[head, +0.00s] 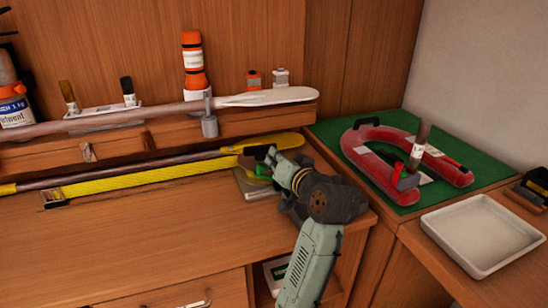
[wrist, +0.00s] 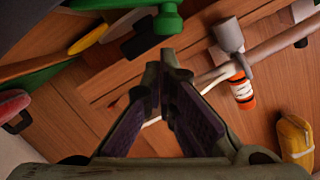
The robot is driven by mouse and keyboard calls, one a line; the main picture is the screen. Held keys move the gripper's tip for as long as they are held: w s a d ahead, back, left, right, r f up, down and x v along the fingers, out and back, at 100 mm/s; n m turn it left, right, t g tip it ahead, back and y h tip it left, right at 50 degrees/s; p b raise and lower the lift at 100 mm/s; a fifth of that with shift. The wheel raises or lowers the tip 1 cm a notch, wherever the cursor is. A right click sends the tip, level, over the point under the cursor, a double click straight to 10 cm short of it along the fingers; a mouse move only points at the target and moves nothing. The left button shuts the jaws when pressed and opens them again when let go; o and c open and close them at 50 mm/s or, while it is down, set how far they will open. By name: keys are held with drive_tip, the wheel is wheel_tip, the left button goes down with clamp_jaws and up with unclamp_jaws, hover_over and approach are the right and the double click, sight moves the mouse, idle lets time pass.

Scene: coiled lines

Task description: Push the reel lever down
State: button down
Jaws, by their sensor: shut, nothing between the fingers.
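A green part (head: 262,170), which I take to be on the reel, shows beside my gripper (head: 268,153) over a flat grey base (head: 250,190) on the bench. My gripper hides much of it in the head view. In the wrist view a green knobbed piece (wrist: 167,20) with a dark block (wrist: 141,46) lies just beyond my fingertips. Which part is the lever I cannot tell for sure. In the wrist view my gripper (wrist: 160,66) is shut and empty, its tips close to the dark block. Whether they touch it I cannot tell.
An orange bottle (head: 194,66) stands behind. To the right are a red horseshoe float (head: 378,170) and a white tray (head: 485,232). The bench's left front is clear.

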drive_tip(key=shift+a+f, duration=0.15)
drive_tip(key=shift+f, duration=0.1)
